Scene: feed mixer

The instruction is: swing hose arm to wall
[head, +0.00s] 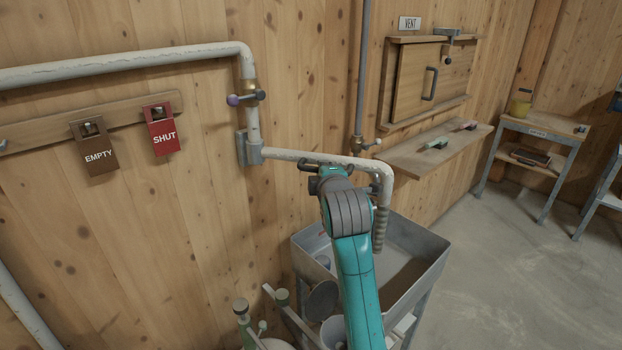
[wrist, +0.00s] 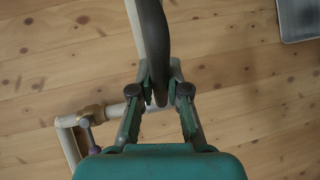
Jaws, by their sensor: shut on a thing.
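The hose arm (head: 300,155) is a white pipe running right from a grey bracket (head: 249,148) on the wooden wall. It bends down at its far end into a ribbed grey hose (head: 380,228) over a grey sink. My gripper (head: 325,170) is at the arm's middle, its fingers partly hidden by my own teal arm link in the head view. In the wrist view my gripper (wrist: 160,92) is shut on a dark curved bar of the hose arm (wrist: 154,45), with the white pipe behind it. The exact contact is partly hidden.
The grey sink (head: 425,248) stands below the hose. A riser pipe with a purple-tipped valve lever (head: 240,99) is at the left. EMPTY (head: 95,153) and SHUT (head: 163,135) tags hang left of it. A wooden shelf (head: 410,158) sits right.

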